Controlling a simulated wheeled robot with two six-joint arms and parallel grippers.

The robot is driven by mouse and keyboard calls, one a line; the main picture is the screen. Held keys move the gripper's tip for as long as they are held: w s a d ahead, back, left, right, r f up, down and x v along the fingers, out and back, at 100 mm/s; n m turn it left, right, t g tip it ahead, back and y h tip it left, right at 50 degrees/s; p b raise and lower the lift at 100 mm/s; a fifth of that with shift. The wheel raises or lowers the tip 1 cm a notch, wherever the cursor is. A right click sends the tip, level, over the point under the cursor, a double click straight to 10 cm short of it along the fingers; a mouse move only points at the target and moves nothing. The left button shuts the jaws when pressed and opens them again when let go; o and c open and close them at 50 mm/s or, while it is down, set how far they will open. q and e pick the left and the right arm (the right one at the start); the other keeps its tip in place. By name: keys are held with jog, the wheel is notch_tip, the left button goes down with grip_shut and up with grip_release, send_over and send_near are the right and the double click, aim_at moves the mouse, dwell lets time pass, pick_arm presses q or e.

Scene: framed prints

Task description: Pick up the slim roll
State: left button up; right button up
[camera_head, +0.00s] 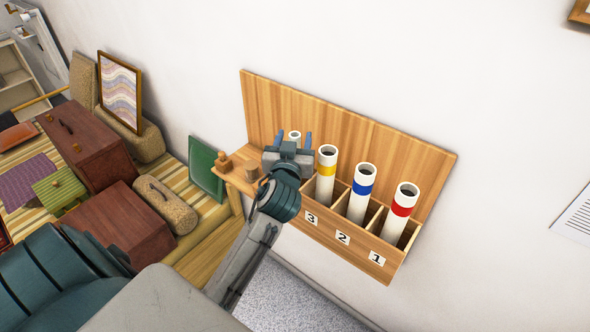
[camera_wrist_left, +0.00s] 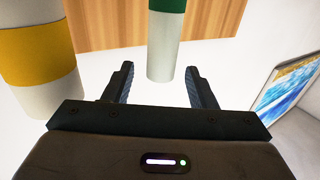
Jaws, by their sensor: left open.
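A slim white roll (camera_head: 295,135) shows its open top behind my left gripper in the head view. In the left wrist view the slim roll (camera_wrist_left: 163,45) has a green band and stands upright ahead, between the lines of the two fingers. My left gripper (camera_head: 293,142) is open and empty, with its fingers pointing toward the roll; the fingers also show in the left wrist view (camera_wrist_left: 160,78). A gap seems to remain between fingertips and roll. In the head view the gripper hides the roll's lower part. My right gripper is not in view.
A wooden wall rack (camera_head: 343,238) holds rolls with yellow (camera_head: 327,170), blue (camera_head: 361,189) and red (camera_head: 403,208) bands in slots. The yellow-banded roll (camera_wrist_left: 38,60) stands close left in the wrist view. A small wooden shelf (camera_head: 240,178) adjoins the rack.

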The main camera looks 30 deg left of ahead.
pick_arm(q)
jog(key=shift+x, duration=1.05)
jog(key=shift+s, duration=0.1)
jog(key=c, duration=0.4)
grip_shut()
